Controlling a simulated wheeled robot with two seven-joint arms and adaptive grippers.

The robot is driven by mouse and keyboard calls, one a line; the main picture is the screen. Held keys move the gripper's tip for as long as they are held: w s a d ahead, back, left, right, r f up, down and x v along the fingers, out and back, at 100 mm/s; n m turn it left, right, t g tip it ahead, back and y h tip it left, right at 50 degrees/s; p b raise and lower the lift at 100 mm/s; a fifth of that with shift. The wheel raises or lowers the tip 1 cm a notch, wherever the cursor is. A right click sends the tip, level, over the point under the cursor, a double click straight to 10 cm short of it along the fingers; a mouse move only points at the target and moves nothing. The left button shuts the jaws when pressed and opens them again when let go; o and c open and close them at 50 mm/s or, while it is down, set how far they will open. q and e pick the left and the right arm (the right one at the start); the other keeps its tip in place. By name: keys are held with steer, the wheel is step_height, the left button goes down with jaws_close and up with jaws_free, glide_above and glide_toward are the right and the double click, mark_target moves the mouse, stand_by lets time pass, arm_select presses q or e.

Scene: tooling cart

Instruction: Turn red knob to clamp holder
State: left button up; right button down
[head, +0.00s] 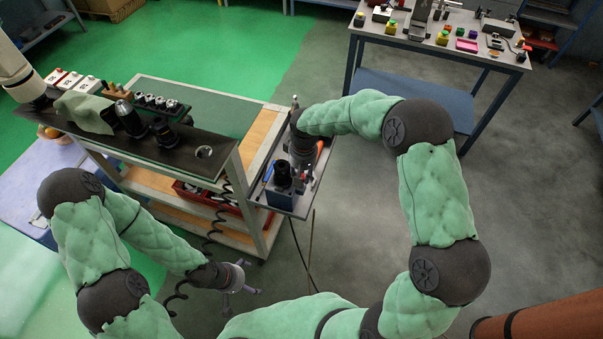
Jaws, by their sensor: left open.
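My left gripper (240,287) is open and empty, low in the picture, in front of the cart and well apart from the side shelf. My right gripper (302,160) points down over the side shelf (300,208) at the cart's right end. Its fingers are small and partly hidden, so I cannot tell whether they are shut. A black tool holder (283,178) stands upright in a blue clamping block (280,198) on that shelf, just beside the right gripper. I cannot make out the red knob clearly; the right gripper and holder may cover it.
The tooling cart (258,170) bears a dark top plate with several black holders (130,120) and a cloth (84,112). A red bin (205,193) sits on its lower shelf. A coiled black cable (213,220) hangs in front. A workbench (455,50) stands at the back right.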

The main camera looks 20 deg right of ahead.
mark_target(303, 175)
steer(key=shift+w+n, duration=0.1)
steer(key=shift+n, duration=1.5)
steer(key=c, duration=1)
jaws_free()
steer(key=shift+o, duration=0.2)
step_height(303, 175, up, 12)
steer(key=shift+d, duration=0.25)
steer(key=shift+w, duration=0.1)
